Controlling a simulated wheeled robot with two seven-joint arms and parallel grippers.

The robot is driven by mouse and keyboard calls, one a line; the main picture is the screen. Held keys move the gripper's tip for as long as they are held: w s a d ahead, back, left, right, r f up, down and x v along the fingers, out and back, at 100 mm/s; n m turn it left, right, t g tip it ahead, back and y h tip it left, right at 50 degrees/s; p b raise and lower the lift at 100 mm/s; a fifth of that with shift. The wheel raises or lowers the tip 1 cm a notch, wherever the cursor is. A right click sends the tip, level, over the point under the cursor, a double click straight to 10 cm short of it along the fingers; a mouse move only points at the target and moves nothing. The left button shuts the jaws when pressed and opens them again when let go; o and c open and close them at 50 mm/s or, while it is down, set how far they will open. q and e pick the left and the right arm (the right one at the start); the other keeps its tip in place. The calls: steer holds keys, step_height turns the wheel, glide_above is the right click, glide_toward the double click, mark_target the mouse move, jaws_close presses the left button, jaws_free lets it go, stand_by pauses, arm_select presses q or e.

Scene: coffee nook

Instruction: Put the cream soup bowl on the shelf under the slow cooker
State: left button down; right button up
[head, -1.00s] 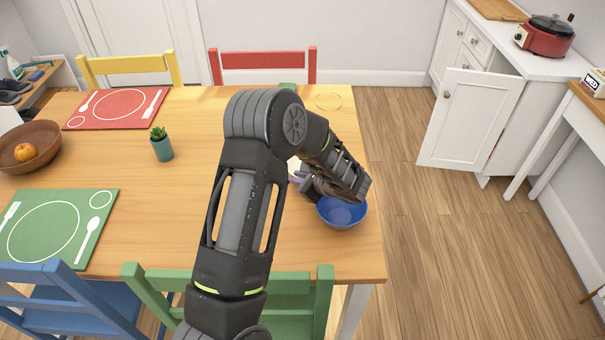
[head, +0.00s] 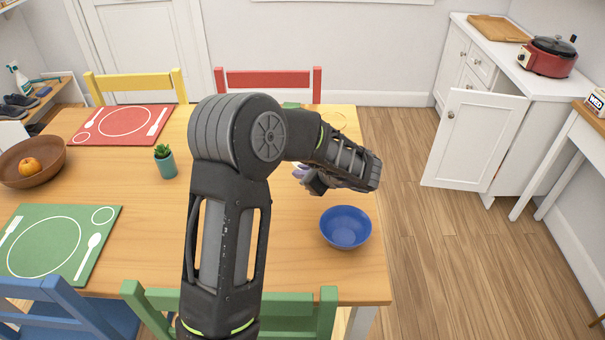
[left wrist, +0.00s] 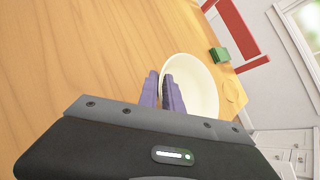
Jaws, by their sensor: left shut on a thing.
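The cream soup bowl (left wrist: 196,84) shows in the left wrist view, over or on the wooden table. My left gripper (left wrist: 162,92) has its purple fingers shut on the bowl's near rim. In the head view my left gripper (head: 302,175) is over the right part of the table, partly hidden by my arm, and the cream bowl is hidden there. I cannot tell whether the bowl touches the table. The red slow cooker (head: 548,62) with a black lid stands on the white cabinet's top. The cabinet door (head: 472,138) below is open; the shelf inside is not visible. My right gripper is out of view.
A blue bowl (head: 346,228) stands near the table's right edge, close to my left gripper. A small potted plant (head: 165,162) and placemats are to the left. Chairs surround the table. Floor (head: 425,235) between table and cabinet is clear. A side table (head: 578,125) stands at far right.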

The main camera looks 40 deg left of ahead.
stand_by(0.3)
arm_select(q)
steer(key=w+d+m, duration=0.1)
steer(key=d+r+t, duration=0.1)
steer(key=w+d+m+t+h, duration=0.1)
steer(key=shift+w+r+m, duration=0.3)
steer(key=shift+w, duration=0.05)
steer(key=s+d+r+m+t+h, duration=0.1)
steer(key=d+m+t+h, duration=0.2)
steer(key=d+m, duration=0.3)
steer(key=d+r+m+t+h, duration=0.2)
steer(key=d+m+h, duration=0.4)
steer(key=d, duration=0.9)
steer(key=shift+s+r+t, duration=0.3)
steer(key=shift+s+t, duration=0.1)
steer(key=shift+t, duration=0.1)
steer(key=shift+r, duration=0.1)
